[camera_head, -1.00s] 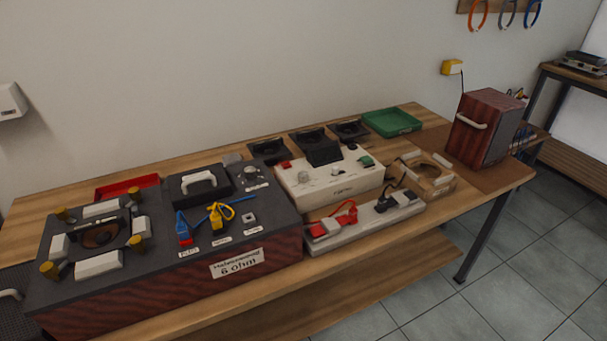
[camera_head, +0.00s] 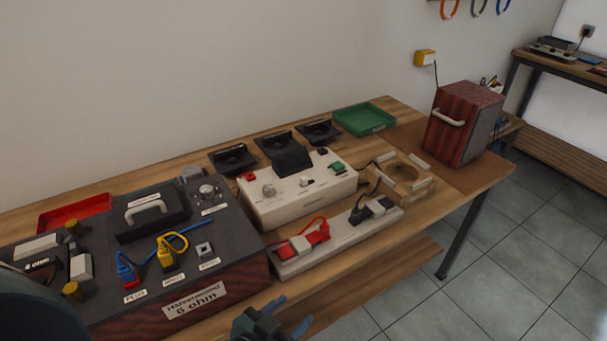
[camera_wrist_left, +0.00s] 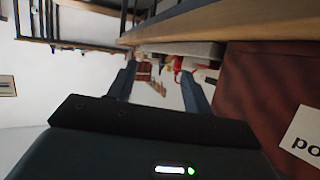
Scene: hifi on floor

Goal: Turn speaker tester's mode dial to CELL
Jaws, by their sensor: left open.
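The cream box (camera_head: 300,208), which looks like the speaker tester, stands mid-table with a dark tilted panel at its back. A pale round dial (camera_head: 268,190) is on the left of its top, with a smaller knob (camera_head: 304,181) to the right; their labels are too small to read. My left gripper (camera_head: 294,311) is low in front of the table, nearer than the tester and well apart from it. In the left wrist view its fingers (camera_wrist_left: 157,72) are apart with nothing between them. My right gripper is out of view.
A big dark-topped speaker box (camera_head: 225,278) with plugs and another knob (camera_head: 207,191) stands left of the tester. A power strip (camera_head: 340,235) lies in front of the tester. A wooden ring fixture (camera_head: 428,188) and red-brown cabinet (camera_head: 452,140) are to the right.

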